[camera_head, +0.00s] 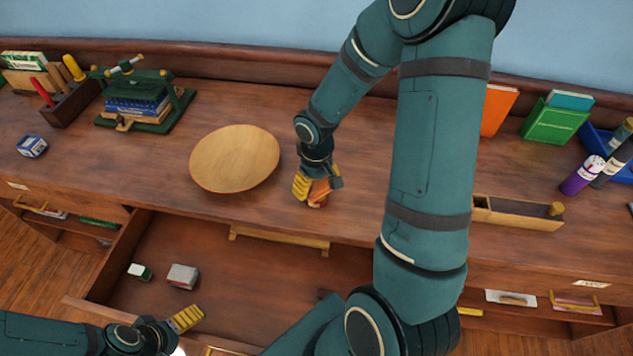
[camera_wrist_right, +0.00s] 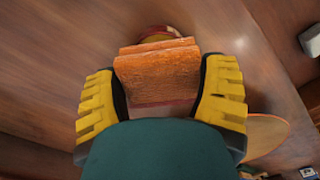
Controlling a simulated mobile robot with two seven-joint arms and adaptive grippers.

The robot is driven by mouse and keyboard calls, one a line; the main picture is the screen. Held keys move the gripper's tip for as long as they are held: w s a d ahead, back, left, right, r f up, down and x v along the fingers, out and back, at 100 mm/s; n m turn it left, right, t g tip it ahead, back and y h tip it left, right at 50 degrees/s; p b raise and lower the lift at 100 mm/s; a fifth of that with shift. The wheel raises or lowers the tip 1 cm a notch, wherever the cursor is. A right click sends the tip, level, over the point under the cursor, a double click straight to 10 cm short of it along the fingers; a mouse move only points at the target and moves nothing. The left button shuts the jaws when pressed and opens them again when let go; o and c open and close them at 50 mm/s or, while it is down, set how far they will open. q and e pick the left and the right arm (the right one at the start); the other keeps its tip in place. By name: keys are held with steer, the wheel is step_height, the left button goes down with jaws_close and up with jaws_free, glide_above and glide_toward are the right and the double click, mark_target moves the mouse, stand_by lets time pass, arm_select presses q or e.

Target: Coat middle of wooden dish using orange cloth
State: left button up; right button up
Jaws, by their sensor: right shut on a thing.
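The wooden dish (camera_head: 235,158) is a round, shallow, pale plate lying on the desk top, left of my right gripper. Its edge also shows at the right of the right wrist view (camera_wrist_right: 268,134). My right gripper (camera_head: 315,190) points down at the desk beside the dish, apart from it. It is shut on the orange cloth (camera_wrist_right: 158,74), a folded block between the yellow fingers; in the head view the fingers hide most of it. My left gripper (camera_head: 187,318) is over the open drawer at lower left, away from the dish; its finger opening is not clear.
A round red-rimmed thing (camera_wrist_right: 158,33) shows partly behind the cloth. The open drawer (camera_head: 250,290) holds small boxes (camera_head: 182,276). A green book press (camera_head: 148,100) and tool block (camera_head: 68,100) stand left. A wooden tray (camera_head: 515,213) and purple bottle (camera_head: 580,177) stand right.

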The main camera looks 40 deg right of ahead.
mark_target(317, 183)
arm_select(q)
steer(key=shift+f+b, duration=0.45)
arm_select(e)
steer(key=shift+f, duration=0.45)
stand_by(0.9)
steer(key=shift+r, duration=0.1)
steer(key=shift+r+p, duration=0.45)
steer(key=shift+c, duration=1)
arm_select(q)
steer(key=shift+r+p, duration=2.3)
steer(key=shift+r, duration=0.4)
arm_select(e)
steer(key=shift+r, duration=3.05)
arm_select(q)
steer(key=shift+w, duration=0.1)
